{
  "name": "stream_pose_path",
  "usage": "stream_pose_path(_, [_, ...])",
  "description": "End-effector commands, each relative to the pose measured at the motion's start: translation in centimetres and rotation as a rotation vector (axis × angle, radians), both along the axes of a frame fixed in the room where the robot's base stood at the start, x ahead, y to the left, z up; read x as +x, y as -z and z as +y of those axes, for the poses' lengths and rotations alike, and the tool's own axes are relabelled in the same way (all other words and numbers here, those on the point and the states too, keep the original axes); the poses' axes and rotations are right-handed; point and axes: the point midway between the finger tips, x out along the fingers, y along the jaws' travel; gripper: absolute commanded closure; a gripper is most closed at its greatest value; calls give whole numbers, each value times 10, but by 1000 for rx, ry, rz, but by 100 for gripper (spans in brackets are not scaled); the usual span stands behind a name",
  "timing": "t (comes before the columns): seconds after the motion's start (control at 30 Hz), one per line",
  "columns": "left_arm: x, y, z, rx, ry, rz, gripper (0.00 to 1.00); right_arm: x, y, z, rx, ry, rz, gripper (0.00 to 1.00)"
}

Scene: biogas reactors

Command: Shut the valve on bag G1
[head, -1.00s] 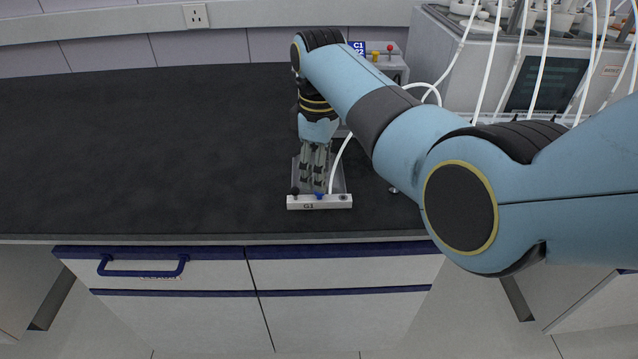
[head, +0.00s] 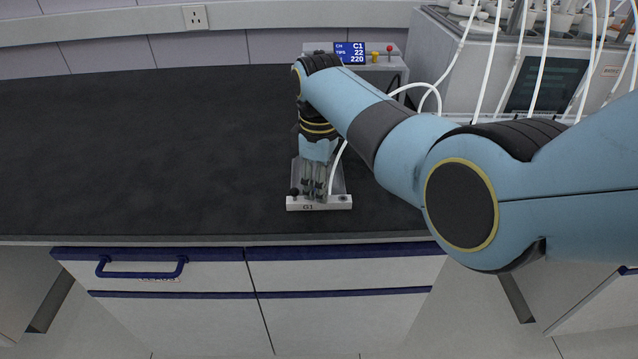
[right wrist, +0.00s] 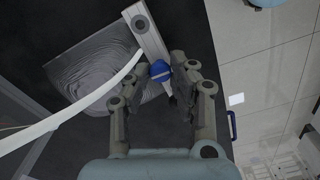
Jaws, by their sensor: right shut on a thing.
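Bag G1 lies flat on the dark bench; its white label bar (head: 296,204) faces the bench's front edge. Its silvery film (right wrist: 92,68) shows in the right wrist view, with a white tube running over it. The blue valve knob (right wrist: 160,70) sits on the bar, between my right gripper's fingers. My right gripper (head: 314,196) points down over the bar and is shut on the knob; its fingers hide the knob in the head view. A dark knob (head: 294,192) stands at the bar's left end. My left gripper is out of view.
A grey unit with a blue C1 display (head: 350,53) and red and yellow knobs stands behind my right arm. A machine with a dark screen (head: 547,85) and white tubes stands at the back right. The bench (head: 150,150) to the left is clear.

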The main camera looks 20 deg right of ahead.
Motion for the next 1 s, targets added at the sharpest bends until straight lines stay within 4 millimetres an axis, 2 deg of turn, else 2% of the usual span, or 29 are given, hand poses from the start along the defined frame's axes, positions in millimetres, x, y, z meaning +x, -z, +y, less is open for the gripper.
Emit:
stream_pose_path(0.27, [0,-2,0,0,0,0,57,0,-1,0,-1,22,1,100])
stream_pose_path(0.47, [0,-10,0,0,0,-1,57,0,-2,0,0,111,1,100])
stream_pose_path(1.0, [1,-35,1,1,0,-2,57,1,-2,0,0,592,0,100])
